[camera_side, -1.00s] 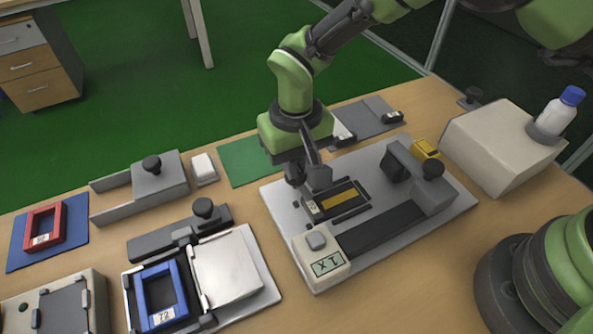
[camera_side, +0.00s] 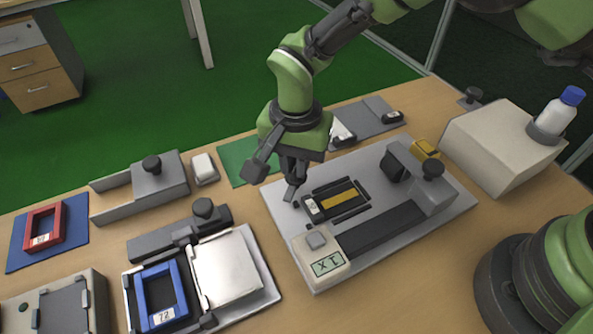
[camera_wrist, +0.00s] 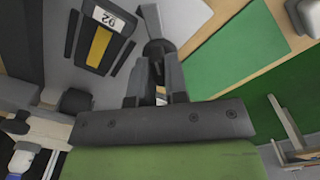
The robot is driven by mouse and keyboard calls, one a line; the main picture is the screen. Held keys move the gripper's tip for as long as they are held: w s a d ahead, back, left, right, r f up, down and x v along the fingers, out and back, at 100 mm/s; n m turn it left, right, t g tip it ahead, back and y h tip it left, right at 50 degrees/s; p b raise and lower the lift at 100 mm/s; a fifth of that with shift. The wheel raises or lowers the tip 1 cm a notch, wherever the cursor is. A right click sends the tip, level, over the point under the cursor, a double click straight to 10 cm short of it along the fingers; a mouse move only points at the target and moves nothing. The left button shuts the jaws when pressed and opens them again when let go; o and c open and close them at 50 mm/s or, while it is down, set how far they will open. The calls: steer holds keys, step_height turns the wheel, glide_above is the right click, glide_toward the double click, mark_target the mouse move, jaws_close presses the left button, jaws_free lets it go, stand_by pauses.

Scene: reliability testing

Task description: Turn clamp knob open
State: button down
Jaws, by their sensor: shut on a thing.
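My gripper (camera_side: 293,185) points down at the left end of the grey test plate (camera_side: 290,225), beside the black frame. In the wrist view its two fingers (camera_wrist: 157,66) are closed on the dark clamp knob (camera_wrist: 158,47), which is largely hidden between them. A grey bar (camera_wrist: 151,18) extends from the knob along the frame. The black frame holds a yellow strip (camera_side: 338,199) and a white label, which reads 92 in the wrist view (camera_wrist: 112,18). In the side view, the gripper hides most of the knob.
A light box with a display (camera_side: 321,258) stands at the plate's front left corner. A grey slide with a black knob (camera_side: 432,168) is on the right. A green mat (camera_side: 236,158) lies behind the gripper.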

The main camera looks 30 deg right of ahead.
mark_target(295, 164)
steer(key=m, duration=0.4)
steer(key=shift+a+m, duration=0.1)
steer(key=shift+m, duration=0.2)
steer(key=m, duration=0.4)
steer(key=shift+m, duration=0.3)
steer(key=c, duration=1.3)
jaws_free()
steer(key=shift+r, duration=0.1)
steer(key=shift+r, duration=2.15)
